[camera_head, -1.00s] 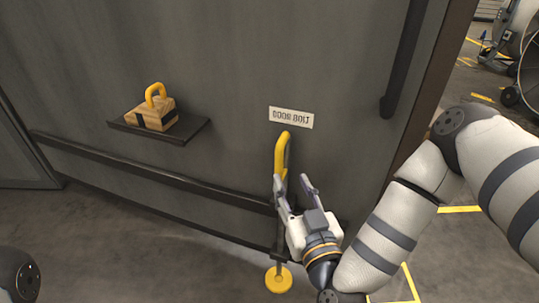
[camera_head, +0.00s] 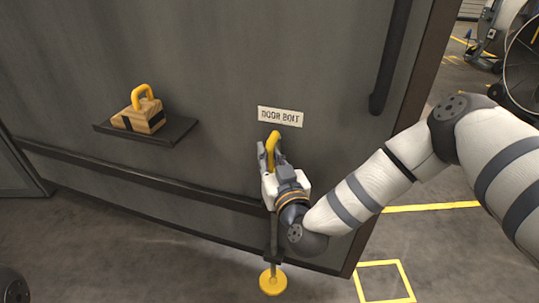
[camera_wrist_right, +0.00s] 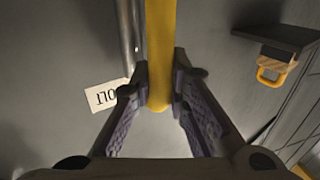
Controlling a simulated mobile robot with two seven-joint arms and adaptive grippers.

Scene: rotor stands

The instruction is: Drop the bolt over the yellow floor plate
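The wrist view shows the handle (camera_wrist_right: 161,60) between the fingers; contact is hard to judge. My left gripper is out of view.
A small shelf (camera_head: 175,133) on the door holds a wooden block (camera_head: 139,115) with a yellow handle. A dark rail (camera_head: 130,173) crosses the door. A dark vertical door handle (camera_head: 392,60) is at upper right. Yellow floor lines and a fan (camera_head: 520,55) lie beyond the door's right edge.

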